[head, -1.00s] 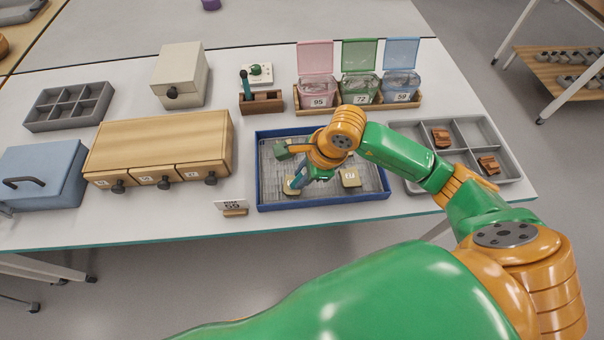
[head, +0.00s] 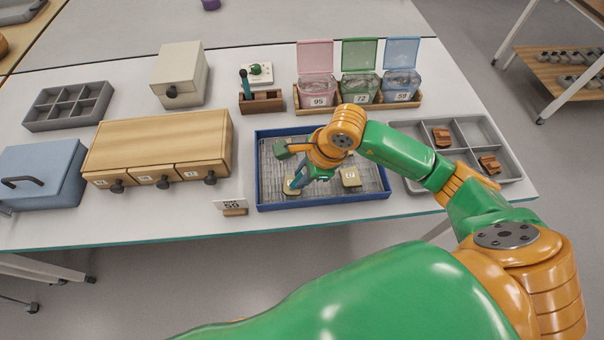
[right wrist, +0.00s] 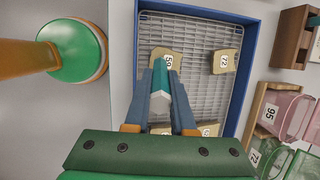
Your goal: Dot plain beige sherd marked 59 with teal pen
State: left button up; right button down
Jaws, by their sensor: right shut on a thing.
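The plain beige sherd marked 59 (right wrist: 166,60) lies in the blue-rimmed tray (head: 322,204); in the head view the sherd (head: 289,188) is at the tray's near left, partly covered by my gripper. My right gripper (head: 299,181) is over it, shut on the teal pen (right wrist: 160,76). In the right wrist view the pen lies between the two blue fingers and its far end overlaps the lower edge of the sherd. I cannot tell whether the tip touches, and I see no dot. My left gripper is not in view.
A sherd marked 72 (right wrist: 224,62) and another beige sherd (head: 351,177) lie in the same tray. A card reading 59 (head: 231,205) stands left of the tray. Lidded bins (head: 361,90) and a pen holder (head: 262,103) stand behind. A grey compartment tray (head: 467,175) is at right.

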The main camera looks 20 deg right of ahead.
aim_at(303, 169)
notch_tip(303, 169, up, 7)
jog(key=p, duration=0.5)
dwell(0.4)
jog(key=shift+d, duration=0.1)
